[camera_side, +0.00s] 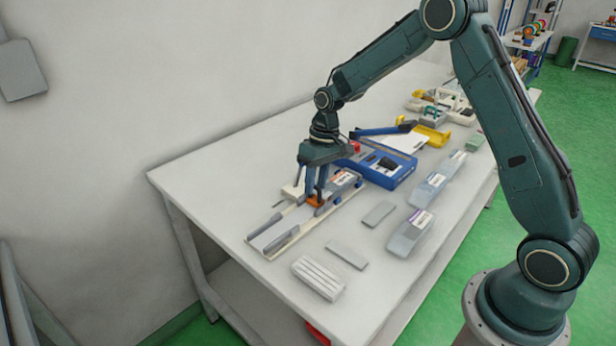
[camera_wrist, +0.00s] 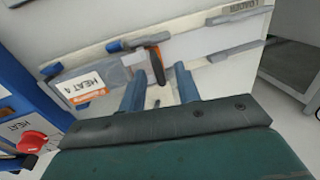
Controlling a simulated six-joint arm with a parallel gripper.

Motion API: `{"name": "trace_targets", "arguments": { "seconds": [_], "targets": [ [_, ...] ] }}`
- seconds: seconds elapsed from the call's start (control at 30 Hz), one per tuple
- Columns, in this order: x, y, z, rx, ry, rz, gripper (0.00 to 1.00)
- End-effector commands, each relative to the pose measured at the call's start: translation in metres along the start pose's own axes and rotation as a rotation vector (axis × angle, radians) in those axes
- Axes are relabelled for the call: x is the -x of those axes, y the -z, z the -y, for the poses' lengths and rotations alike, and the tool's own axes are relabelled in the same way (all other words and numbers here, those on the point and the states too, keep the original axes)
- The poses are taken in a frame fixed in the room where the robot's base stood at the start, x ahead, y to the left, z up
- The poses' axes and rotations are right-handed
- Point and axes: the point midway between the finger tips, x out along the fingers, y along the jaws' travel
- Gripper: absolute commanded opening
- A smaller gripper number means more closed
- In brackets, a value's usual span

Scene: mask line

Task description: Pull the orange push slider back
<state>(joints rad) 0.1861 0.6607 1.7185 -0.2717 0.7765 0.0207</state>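The orange push slider (camera_side: 316,200) sits across the channel of a long pale loader track (camera_side: 262,237) with grey side rails. In the wrist view the slider (camera_wrist: 157,65) shows as a small upright orange and dark piece. My gripper (camera_side: 316,192) points down over it. In the wrist view my gripper's blue fingers (camera_wrist: 159,72) stand apart on either side of the slider, with gaps visible. Contact with the slider cannot be made out. A grey cartridge labelled HEAT 4 (camera_wrist: 84,90) lies on the track beside the slider; it also shows in the side view (camera_side: 342,179).
A blue machine (camera_side: 388,167) with a red knob (camera_wrist: 32,142) stands close behind the track. A ribbed white block (camera_side: 318,278), flat grey plates (camera_side: 347,254) and clear boxes (camera_side: 410,232) lie toward the front. Yellow bins (camera_side: 432,136) are farther back. The table's left end is clear.

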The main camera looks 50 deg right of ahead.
Motion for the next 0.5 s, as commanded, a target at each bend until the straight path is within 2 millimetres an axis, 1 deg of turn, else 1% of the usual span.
{"name": "trace_targets", "arguments": {
  "seconds": [0.1, 0.13, 0.2, 0.3, 0.5],
  "targets": [
    [0.0001, 0.0000, 0.0001, 0.000, 0.000, 0.000, 0.33],
    [0.0001, 0.0000, 0.0001, 0.000, 0.000, 0.000, 0.31],
    [0.0002, 0.0000, 0.0000, 0.000, 0.000, 0.000, 0.17],
    [0.0003, 0.0000, 0.0001, 0.000, 0.000, 0.000, 0.00],
    [0.0005, 0.0001, 0.0002, -0.001, 0.000, 0.000, 0.00]
  ]
}}
